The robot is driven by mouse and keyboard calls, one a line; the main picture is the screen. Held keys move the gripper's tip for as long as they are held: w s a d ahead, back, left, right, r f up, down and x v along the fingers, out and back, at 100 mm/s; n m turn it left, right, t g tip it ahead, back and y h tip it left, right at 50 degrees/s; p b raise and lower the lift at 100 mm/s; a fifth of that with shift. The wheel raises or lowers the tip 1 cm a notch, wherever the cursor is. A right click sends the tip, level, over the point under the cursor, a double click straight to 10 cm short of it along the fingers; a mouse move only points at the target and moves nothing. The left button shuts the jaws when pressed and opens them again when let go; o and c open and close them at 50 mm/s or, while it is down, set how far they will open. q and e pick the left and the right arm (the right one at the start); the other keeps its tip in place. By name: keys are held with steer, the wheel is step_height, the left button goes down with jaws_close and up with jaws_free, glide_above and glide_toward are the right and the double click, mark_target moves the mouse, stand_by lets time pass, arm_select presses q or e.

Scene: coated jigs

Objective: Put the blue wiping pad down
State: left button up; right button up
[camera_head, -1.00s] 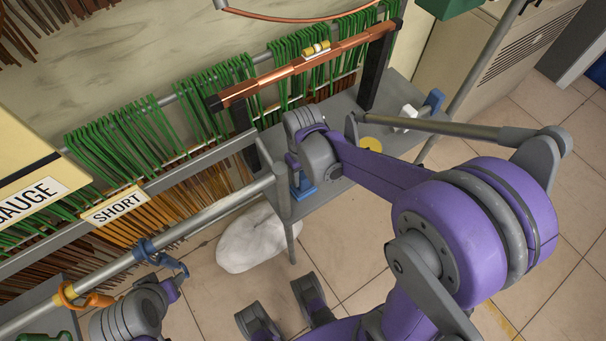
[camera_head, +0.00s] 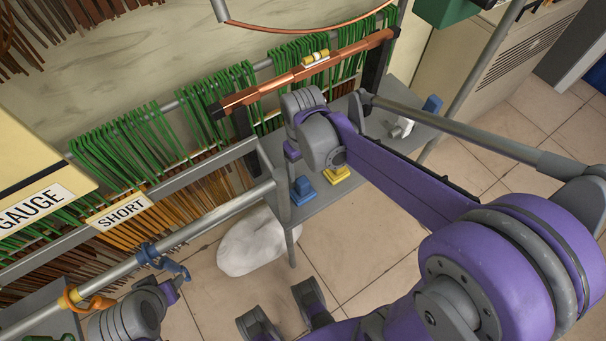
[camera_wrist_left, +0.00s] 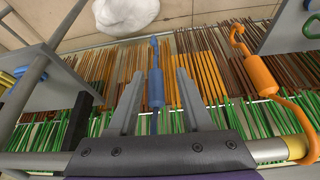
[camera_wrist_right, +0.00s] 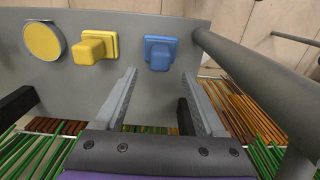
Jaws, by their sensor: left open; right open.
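The blue wiping pad (camera_head: 303,191) rests on the grey shelf (camera_head: 330,198) near its front left corner. In the right wrist view the blue pad (camera_wrist_right: 160,53) lies just beyond the fingertips, clear of both. My right gripper (camera_wrist_right: 159,78) is open and empty; in the head view it is above and behind the pad, largely hidden by its own wrist. My left gripper (camera_wrist_left: 157,75) is open at the rail. A blue hook (camera_wrist_left: 155,86) shows between its fingers, and I cannot tell whether they touch it.
A yellow pad (camera_head: 337,174) sits beside the blue one, and a yellow disc (camera_wrist_right: 44,41) lies further along the shelf. A copper bar (camera_head: 305,70) spans dark posts behind. Green hanging strips (camera_head: 120,150) line the rack. An orange hook (camera_wrist_left: 255,75) hangs near my left gripper.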

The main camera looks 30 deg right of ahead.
arm_select(q)
steer(key=shift+r+p, duration=0.3)
steer(key=shift+r, duration=0.15)
arm_select(e)
step_height(320, 180, up, 5)
stand_by(0.3)
